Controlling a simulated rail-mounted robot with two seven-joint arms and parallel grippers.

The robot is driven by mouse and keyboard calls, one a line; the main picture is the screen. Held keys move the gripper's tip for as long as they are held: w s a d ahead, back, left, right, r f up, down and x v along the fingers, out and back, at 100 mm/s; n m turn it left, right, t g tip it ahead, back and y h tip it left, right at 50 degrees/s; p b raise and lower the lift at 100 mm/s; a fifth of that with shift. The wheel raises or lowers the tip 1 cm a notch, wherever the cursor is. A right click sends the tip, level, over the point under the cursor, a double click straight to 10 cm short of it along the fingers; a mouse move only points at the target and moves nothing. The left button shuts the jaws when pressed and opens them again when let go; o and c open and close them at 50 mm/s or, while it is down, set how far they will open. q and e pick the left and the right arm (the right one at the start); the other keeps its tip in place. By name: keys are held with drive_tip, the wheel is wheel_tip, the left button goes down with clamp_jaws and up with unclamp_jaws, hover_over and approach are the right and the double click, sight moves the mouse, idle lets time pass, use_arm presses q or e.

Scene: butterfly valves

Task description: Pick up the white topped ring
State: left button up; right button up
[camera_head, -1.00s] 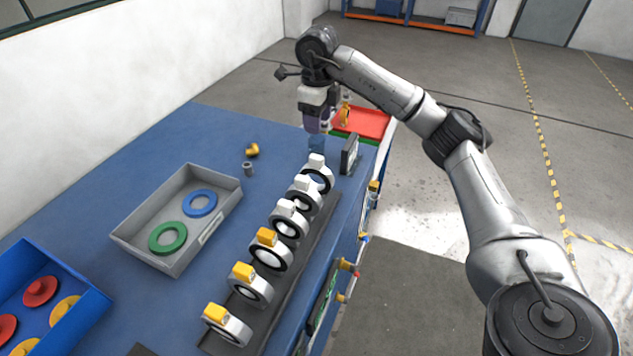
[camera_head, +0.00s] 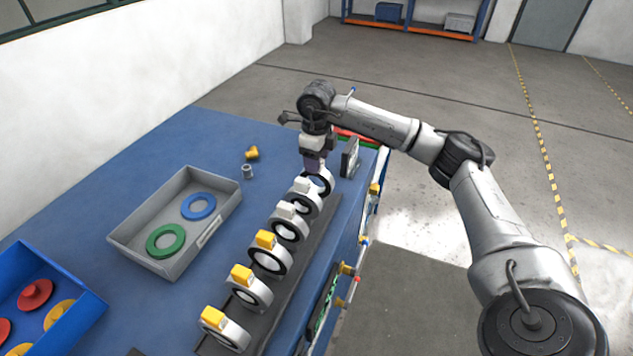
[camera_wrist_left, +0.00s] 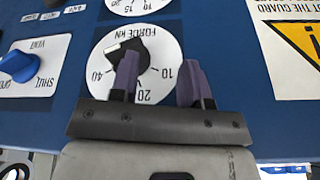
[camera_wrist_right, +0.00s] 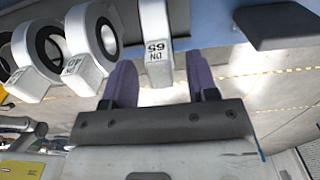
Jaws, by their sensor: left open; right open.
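Several rings with block tops stand upright in a row on a dark strip. The three far ones have white tops, including the farthest ring (camera_head: 325,184), a middle ring (camera_head: 289,225) and one between them (camera_head: 305,203). My right gripper (camera_head: 314,166) is at the farthest ring, pointing down. In the right wrist view, that ring's white top (camera_wrist_right: 156,45), marked DN 65, sits between the open fingers of my right gripper (camera_wrist_right: 160,82); I cannot tell whether they touch it. My left gripper (camera_wrist_left: 159,82) is open and empty before a dial panel (camera_wrist_left: 230,40).
Yellow-topped rings (camera_head: 268,255) stand nearer in the row. A dark upright plate (camera_head: 350,158) stands close to the right gripper. A grey tray (camera_head: 150,212) holds green and blue rings; a blue bin (camera_head: 88,318) holds red and yellow parts. The blue tabletop (camera_head: 130,165) is clear at the back left.

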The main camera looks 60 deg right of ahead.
drive_tip(key=shift+f, duration=0.35)
clamp_jaws()
idle(0.3)
